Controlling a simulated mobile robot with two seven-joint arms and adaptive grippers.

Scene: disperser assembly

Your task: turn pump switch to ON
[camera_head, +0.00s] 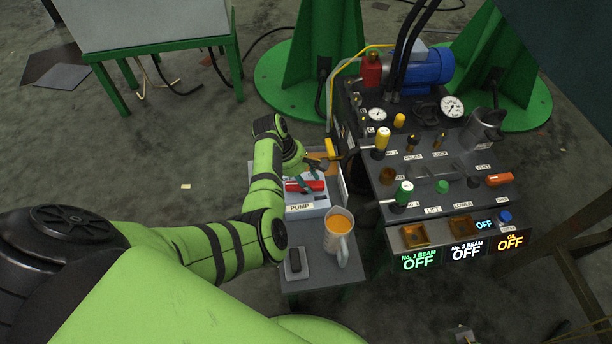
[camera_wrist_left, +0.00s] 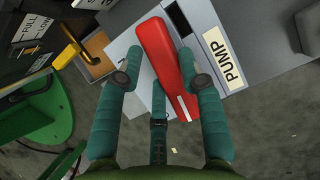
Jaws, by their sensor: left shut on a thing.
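The pump switch is a red lever (camera_head: 314,187) on a grey box with a white PUMP label (camera_head: 300,208), left of the control console. In the left wrist view the red lever (camera_wrist_left: 166,62) runs at a slant between the teal fingers, with the PUMP label (camera_wrist_left: 222,57) to its right. My left gripper (camera_head: 304,179) is shut on the lever; it also shows in the left wrist view (camera_wrist_left: 160,60). The fingers hide part of the lever, and I cannot read an ON or OFF mark. My right gripper is not in view.
The console (camera_head: 450,165) is crowded with knobs, gauges and levers. Lit panels (camera_head: 420,262) read OFF. A yellow lever (camera_head: 330,148) stands behind the box.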

